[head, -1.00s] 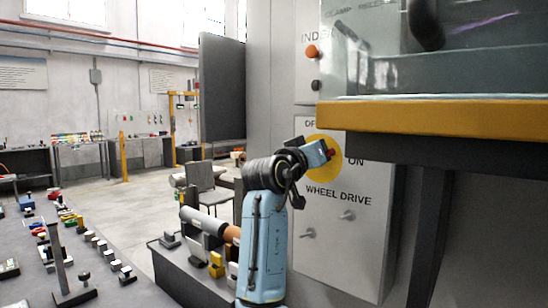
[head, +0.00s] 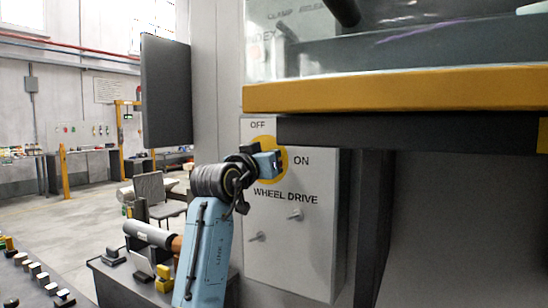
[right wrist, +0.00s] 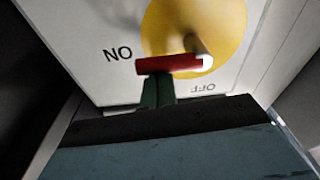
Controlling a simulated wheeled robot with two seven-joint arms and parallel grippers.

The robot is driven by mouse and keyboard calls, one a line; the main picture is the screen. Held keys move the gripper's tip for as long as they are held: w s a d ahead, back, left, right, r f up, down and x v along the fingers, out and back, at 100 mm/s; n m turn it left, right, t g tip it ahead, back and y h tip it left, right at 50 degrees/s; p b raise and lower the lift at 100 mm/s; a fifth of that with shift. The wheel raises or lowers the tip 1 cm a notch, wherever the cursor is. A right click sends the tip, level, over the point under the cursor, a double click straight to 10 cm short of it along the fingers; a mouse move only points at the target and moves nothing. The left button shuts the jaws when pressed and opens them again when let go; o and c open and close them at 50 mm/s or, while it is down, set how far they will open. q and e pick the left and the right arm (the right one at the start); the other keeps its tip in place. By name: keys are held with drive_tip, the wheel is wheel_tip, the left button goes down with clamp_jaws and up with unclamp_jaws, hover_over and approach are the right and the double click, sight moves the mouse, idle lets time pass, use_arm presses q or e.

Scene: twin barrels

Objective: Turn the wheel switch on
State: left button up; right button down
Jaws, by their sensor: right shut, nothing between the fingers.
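The wheel switch is a round yellow plate (head: 268,143) on a white panel (head: 290,240) marked OFF, ON and WHEEL DRIVE. My right gripper (head: 279,162) is in front of the plate and covers much of it. In the right wrist view the plate (right wrist: 215,25) appears upside down, with a pale post. A red bar (right wrist: 165,66), apparently the switch handle, extends from the post's end toward the ON mark. My right gripper (right wrist: 158,90) is shut, its green tip just behind the bar; whether they touch cannot be told. My left gripper is out of view.
A thick yellow ledge (head: 400,90) with a dark underside overhangs the panel on the right. A chair (head: 152,192) and a dark upright panel (head: 166,92) stand to the left, with open floor beyond.

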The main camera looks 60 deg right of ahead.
drive_tip(key=shift+f, duration=0.8)
drive_tip(key=a+f, duration=0.1)
drive_tip(key=a, duration=1.1)
drive_tip(key=shift+s+f+b, duration=0.15)
drive_tip(key=shift+f+b, duration=0.05)
drive_tip(key=shift+b, duration=0.1)
